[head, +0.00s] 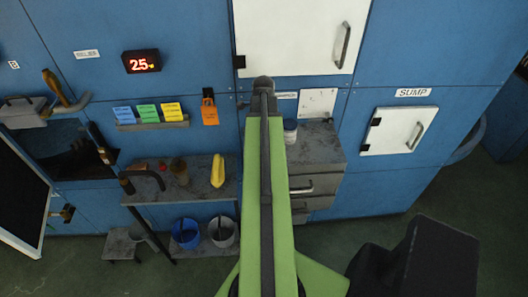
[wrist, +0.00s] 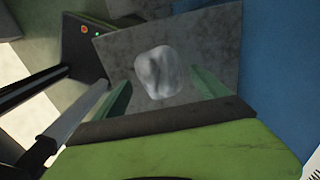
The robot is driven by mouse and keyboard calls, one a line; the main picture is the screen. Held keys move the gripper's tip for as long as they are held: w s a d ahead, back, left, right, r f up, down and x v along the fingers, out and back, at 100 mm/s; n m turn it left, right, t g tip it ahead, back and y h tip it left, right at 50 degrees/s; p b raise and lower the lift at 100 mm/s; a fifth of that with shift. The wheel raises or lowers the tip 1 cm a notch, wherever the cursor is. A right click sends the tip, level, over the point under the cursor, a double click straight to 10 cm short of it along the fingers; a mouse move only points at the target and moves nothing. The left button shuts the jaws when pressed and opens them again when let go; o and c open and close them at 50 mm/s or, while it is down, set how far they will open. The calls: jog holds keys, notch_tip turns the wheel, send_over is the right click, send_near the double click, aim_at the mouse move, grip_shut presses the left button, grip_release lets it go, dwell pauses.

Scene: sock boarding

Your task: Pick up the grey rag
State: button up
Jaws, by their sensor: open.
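The grey rag (wrist: 159,73) shows in the wrist view as a pale, crumpled lump on a worn grey top (wrist: 215,45). My gripper (wrist: 160,79) is open, with one green finger to the left of the rag and one to the right. The rag appears between the fingertips in the picture, and no finger is seen touching it. I cannot tell how far the fingers are above it. In the head view my green arm reaches up the middle, and I cannot make out the rag or the fingers there.
In the head view, a shelf holds a yellow bottle (head: 217,170) and a dark pipe-like fitting (head: 145,180). A blue bucket (head: 185,232) and a grey bucket (head: 222,231) stand below. A grey drawer unit (head: 318,150) with a white tub (head: 290,130) stands beside my arm.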

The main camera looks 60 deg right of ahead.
notch_tip(320, 180, down, 2)
jog(key=shift+f+b, duration=0.25)
jog(key=shift+b, duration=0.3)
jog(key=shift+r, duration=0.15)
jog(key=c, duration=1.6)
notch_tip(320, 180, up, 10)
jog(key=p, duration=1)
